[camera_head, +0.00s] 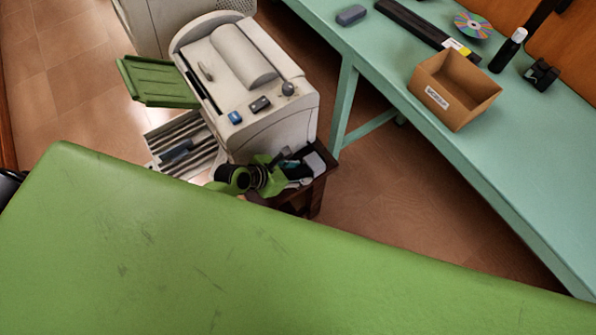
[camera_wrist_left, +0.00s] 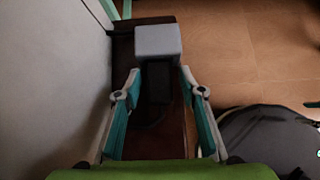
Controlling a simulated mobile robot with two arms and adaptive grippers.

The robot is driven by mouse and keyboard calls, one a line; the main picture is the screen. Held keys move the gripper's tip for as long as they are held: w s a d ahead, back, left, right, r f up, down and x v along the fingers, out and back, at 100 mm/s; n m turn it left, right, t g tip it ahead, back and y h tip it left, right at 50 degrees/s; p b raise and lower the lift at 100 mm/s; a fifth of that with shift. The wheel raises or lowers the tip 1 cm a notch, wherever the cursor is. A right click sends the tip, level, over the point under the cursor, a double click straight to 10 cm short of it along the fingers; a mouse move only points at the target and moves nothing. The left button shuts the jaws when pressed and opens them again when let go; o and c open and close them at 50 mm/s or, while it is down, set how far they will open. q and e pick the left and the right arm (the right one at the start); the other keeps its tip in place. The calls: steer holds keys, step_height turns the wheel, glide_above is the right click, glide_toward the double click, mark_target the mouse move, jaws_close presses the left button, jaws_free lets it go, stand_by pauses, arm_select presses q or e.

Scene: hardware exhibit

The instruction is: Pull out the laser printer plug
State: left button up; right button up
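The laser printer (camera_head: 285,115), a pale boxy machine with an open green side tray, stands at the upper left of centre in the head view. My left gripper (camera_head: 298,168) is low beside its near right corner, over a dark wooden stand. In the left wrist view my left gripper (camera_wrist_left: 160,78) is open, its two fingers apart. A pale grey block (camera_wrist_left: 158,40) with a dark part (camera_wrist_left: 158,82) below it lies ahead, between the finger lines. I take it for the plug and its socket. Contact with the fingers is not visible. My right gripper is not in view.
The dark stand (camera_head: 318,192) is close under the gripper. A teal bench (camera_head: 540,170) with a cardboard box (camera_head: 455,98) runs along the right. The printer's pale side wall (camera_wrist_left: 55,80) is close on the left in the wrist view. Brown floor (camera_head: 420,205) is open between stand and bench.

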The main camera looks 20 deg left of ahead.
mark_target(292, 179)
arm_select(q)
jaws_close()
steer(key=shift+s+a+r+p, duration=0.1)
steer(key=shift+s+a+p, duration=0.15)
steer(key=shift+s+p, duration=0.15)
steer(key=shift+s+a+p, duration=0.65)
steer(key=shift+s+a, duration=0.05)
steer(key=shift+s, duration=0.2)
steer(key=shift+s+a, duration=0.1)
steer(key=shift+f, duration=0.25)
steer(key=shift+o, duration=1.4)
jaws_free()
steer(key=shift+s+a+r, duration=0.1)
steer(key=shift+r, duration=0.05)
